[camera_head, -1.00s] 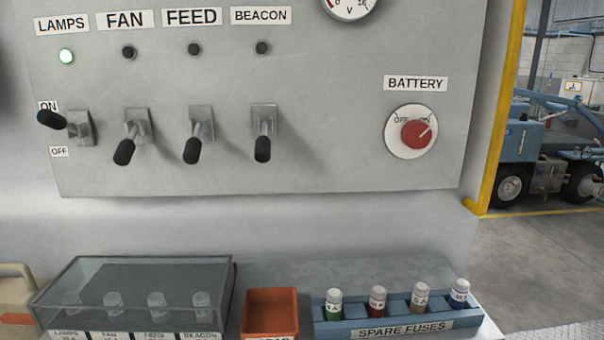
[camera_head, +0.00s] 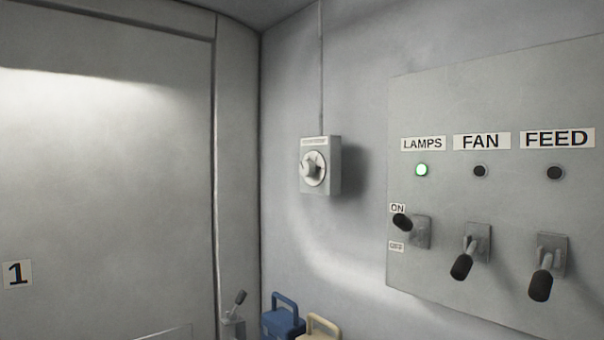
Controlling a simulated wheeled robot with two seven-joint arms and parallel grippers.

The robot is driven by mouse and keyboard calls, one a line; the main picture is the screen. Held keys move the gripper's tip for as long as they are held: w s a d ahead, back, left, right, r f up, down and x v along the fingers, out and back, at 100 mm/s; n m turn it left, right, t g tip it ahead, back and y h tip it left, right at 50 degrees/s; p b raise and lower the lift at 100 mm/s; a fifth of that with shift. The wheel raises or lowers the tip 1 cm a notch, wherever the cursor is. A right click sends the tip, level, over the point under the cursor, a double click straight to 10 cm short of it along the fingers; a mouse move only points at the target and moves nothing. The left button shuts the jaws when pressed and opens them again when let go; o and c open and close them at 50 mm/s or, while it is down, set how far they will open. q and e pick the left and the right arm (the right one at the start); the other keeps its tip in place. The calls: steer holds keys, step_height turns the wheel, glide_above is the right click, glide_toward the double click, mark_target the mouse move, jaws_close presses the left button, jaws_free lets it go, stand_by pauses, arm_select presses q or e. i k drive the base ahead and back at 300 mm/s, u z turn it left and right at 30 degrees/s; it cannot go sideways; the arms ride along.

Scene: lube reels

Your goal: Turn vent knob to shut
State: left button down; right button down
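A small grey box with a round knob (camera_head: 313,168) is fixed to the wall, left of the switch panel. The knob has a pale round dial and a grip that points to the upper left. A label (camera_head: 314,141) above the dial is too small to read, so I cannot tell whether this is the vent knob or which setting it shows. A thin conduit runs up from the box. Neither of my grippers is in view.
A blue handled item (camera_head: 284,318) and a cream handled item (camera_head: 320,326) stand below. A small lever (camera_head: 238,300) is beside them. A panel marked 1 fills the left.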

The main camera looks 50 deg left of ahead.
mark_target(307, 168)
steer(key=u, duration=1.05)
steer(key=k, duration=0.4)
steer(key=u, duration=0.7)
steer(key=i, duration=1.05)
steer(key=u, duration=0.65)
steer(key=i, duration=0.65)
steer(key=z, duration=0.2)
